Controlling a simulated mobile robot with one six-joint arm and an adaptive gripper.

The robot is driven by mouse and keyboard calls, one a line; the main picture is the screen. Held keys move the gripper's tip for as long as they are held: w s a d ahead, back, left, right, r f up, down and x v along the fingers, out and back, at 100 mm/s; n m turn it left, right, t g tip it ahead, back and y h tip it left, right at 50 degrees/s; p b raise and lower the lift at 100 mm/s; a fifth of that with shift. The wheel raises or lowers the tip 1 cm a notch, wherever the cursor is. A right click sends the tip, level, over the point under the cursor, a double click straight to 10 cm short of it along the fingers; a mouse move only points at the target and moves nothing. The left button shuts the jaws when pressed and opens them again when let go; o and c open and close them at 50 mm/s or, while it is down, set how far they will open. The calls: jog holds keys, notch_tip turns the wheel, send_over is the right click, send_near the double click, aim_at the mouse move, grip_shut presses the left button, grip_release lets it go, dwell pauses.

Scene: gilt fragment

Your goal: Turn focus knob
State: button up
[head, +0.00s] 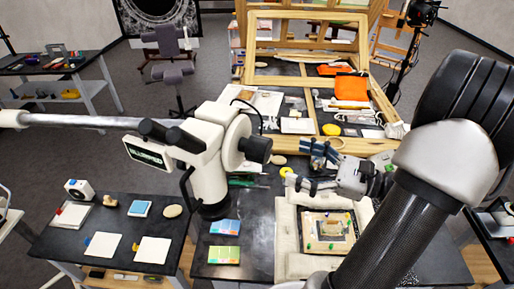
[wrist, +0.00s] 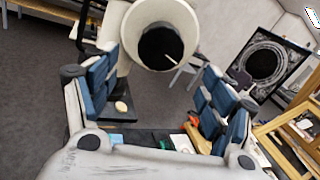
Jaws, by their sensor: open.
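The white microscope (head: 208,165) stands at the middle of the dark bench, its long arm reaching left. A black cylindrical focus knob (head: 258,149) sticks out from the right of its white round housing. In the wrist view the knob (wrist: 160,47) shows end-on as a dark disc in the white housing, above the space between the fingers. My gripper (head: 304,167) is right of the knob and apart from it. Its blue-padded fingers are spread and empty, and they also show in the wrist view (wrist: 158,88).
A wooden frame rack (head: 313,18) with tools and orange cloth stands behind. A framed fragment (head: 326,231) lies on a pale padded support below my gripper. Coloured cards (head: 224,255) and white sheets lie on the bench. A yellow ring (head: 287,172) is near my fingers.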

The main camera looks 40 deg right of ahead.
aim_at(268, 154)
jog(key=x, duration=1.1)
jog(key=shift+w+a+p, duration=0.1)
jog(key=shift+p, duration=0.3)
jog(key=shift+c, duration=0.3)
jog(key=c, duration=1)
jog(key=shift+p, duration=0.35)
jog(key=shift+r+m+p, duration=0.15)
jog(key=shift+m+p, duration=0.9)
jog(key=shift+m, duration=0.05)
jog(key=m+p, duration=0.3)
jog(key=shift+a+m+p, duration=0.1)
jog(key=shift+m+p, duration=0.2)
